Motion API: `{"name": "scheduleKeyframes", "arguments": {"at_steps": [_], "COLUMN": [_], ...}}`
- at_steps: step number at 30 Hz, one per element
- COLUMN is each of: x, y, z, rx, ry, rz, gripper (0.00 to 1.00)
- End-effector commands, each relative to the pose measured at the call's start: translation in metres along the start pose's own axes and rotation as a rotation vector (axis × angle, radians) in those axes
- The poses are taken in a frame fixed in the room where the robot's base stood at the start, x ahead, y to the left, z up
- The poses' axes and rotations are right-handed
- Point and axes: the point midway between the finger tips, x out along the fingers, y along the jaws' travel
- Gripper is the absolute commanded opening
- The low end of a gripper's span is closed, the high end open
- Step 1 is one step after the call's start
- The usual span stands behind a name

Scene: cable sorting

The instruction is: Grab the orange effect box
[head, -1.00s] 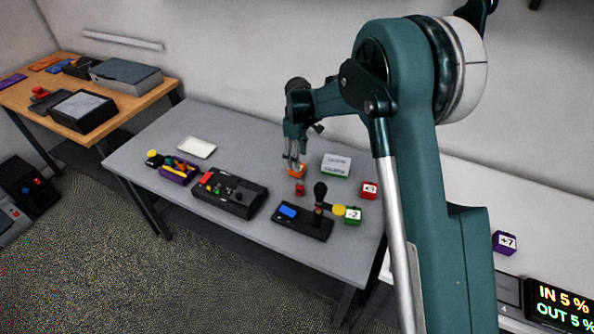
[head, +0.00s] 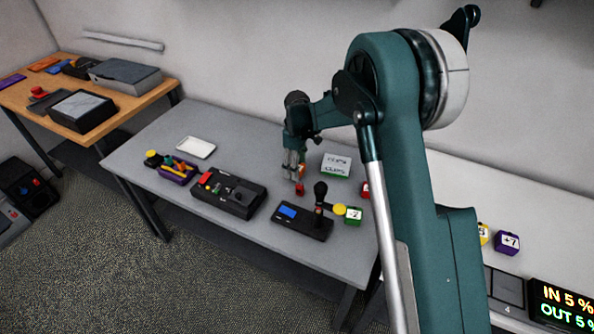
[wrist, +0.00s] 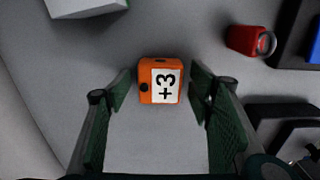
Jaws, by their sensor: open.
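The orange effect box (wrist: 147,78) carries a white "+3" label and sits on the grey table (wrist: 165,140). In the wrist view it lies between the tips of my open gripper (wrist: 160,90), with a gap on each side. In the head view my gripper (head: 293,172) points down at the table and hides most of the box; a bit of orange (head: 302,171) shows beside the fingers.
A white and green box labelled "CLIPS" (head: 336,165) stands right of my gripper. A small red object (head: 299,188) lies just in front. A black device with a blue screen (head: 300,222) and a green "-2" box (head: 353,215) are nearer the front edge.

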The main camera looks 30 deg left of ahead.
Motion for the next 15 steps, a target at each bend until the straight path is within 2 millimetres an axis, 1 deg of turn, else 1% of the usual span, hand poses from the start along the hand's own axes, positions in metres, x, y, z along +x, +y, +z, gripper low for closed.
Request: {"name": "scheduleKeyframes", "arguments": {"at_steps": [7, 8, 12, 15], "x": [0.0, 0.0, 0.0, 0.0], "y": [0.0, 0.0001, 0.0001, 0.0], "z": [0.0, 0.0, 0.0, 0.0], "rx": [0.0, 0.0, 0.0, 0.0], "ry": [0.0, 0.0, 0.0, 0.0], "rz": [0.0, 0.0, 0.0, 0.0], "gripper": [0.52, 0.51, 0.33, 0.21]}}
